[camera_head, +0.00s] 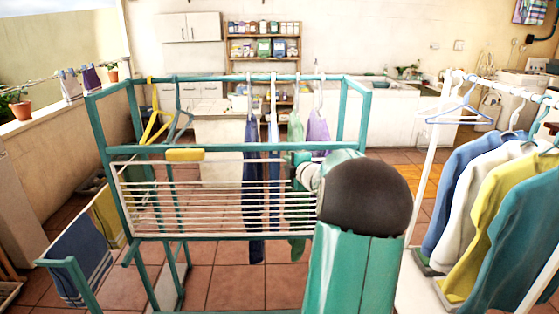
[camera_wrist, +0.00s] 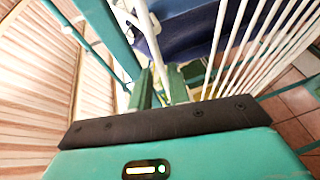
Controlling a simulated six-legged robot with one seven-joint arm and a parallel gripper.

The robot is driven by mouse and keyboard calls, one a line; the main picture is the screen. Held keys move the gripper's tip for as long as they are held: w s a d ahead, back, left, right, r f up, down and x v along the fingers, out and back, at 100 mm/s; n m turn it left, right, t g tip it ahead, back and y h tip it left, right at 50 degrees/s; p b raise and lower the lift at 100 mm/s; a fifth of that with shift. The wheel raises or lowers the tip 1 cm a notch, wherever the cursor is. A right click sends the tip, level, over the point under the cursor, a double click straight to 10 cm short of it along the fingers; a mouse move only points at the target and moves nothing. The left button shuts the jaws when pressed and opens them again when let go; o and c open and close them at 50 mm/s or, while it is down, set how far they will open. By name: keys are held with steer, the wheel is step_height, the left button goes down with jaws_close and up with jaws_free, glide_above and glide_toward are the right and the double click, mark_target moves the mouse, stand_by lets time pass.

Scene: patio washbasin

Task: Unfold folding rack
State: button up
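The folding rack has a teal frame (camera_head: 245,149) and a panel of white bars (camera_head: 205,188). In the head view, the panel spans the rack's near side, below the upper teal rail. A yellow piece (camera_head: 185,155) sits at the panel's top edge. More white bars (camera_wrist: 245,45) fan out to the right.
Blue, green and purple clothes (camera_head: 317,125) hang at the rack's back, with yellow (camera_head: 152,122) and grey hangers. A white garment rack (camera_head: 428,180) with several shirts stands at right. A towel (camera_head: 80,265) hangs at lower left. Tiled floor (camera_head: 235,285) shows below.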

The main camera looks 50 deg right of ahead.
steer(key=x, duration=0.6)
steer(key=shift+w, duration=0.25)
steer(key=shift+d, duration=0.1)
jaws_close()
